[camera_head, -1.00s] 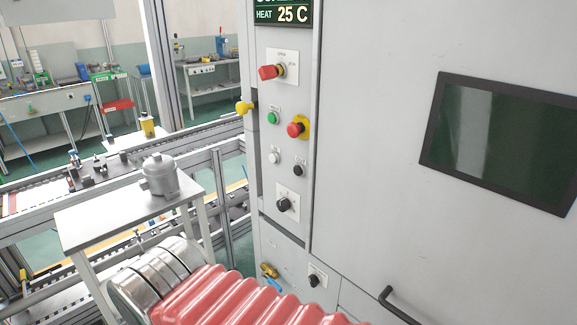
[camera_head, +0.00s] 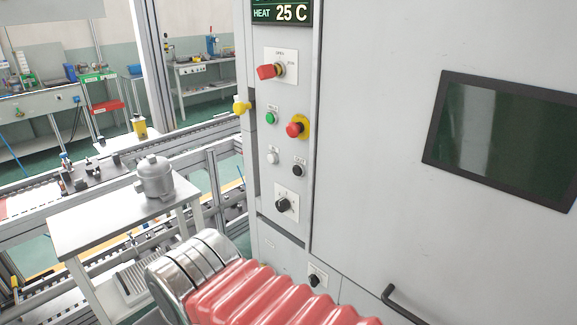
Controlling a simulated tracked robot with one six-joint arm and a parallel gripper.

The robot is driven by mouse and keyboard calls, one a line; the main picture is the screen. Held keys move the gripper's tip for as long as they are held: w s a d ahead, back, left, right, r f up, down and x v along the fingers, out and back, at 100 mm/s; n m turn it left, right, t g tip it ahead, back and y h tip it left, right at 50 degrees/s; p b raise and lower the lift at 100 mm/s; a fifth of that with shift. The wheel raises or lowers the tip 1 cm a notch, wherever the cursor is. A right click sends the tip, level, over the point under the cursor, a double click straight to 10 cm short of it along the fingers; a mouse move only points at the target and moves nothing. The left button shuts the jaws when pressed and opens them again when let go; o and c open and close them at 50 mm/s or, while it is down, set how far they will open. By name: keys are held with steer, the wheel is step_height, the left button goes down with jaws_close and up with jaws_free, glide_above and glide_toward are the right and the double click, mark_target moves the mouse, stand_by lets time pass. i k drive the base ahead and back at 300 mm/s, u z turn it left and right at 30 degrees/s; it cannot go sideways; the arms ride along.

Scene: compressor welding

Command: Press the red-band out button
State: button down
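A grey control panel (camera_head: 284,130) faces me. It carries a green button (camera_head: 271,118), a white button (camera_head: 273,158) and a black button (camera_head: 298,171). A red mushroom button (camera_head: 295,130) sits on a yellow base, and a red-handled rotary switch (camera_head: 267,71) is above it. The labels are too small to read, and I cannot tell which control is the red-band out button. My arm, with a red ribbed sleeve and a silver ringed section, shows at the bottom, left of and below these buttons. My gripper is not in view.
A black knob (camera_head: 284,205) and a lower black knob (camera_head: 314,280) are on the cabinet. A dark screen (camera_head: 505,140) and a black handle (camera_head: 402,304) are at right. A metal compressor (camera_head: 153,178) stands on a small table (camera_head: 82,232) at left, before the conveyor rails.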

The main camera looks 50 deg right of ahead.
mark_target(297, 169)
steer(key=u, duration=0.05)
steer(key=i, duration=1)
steer(key=z, duration=0.05)
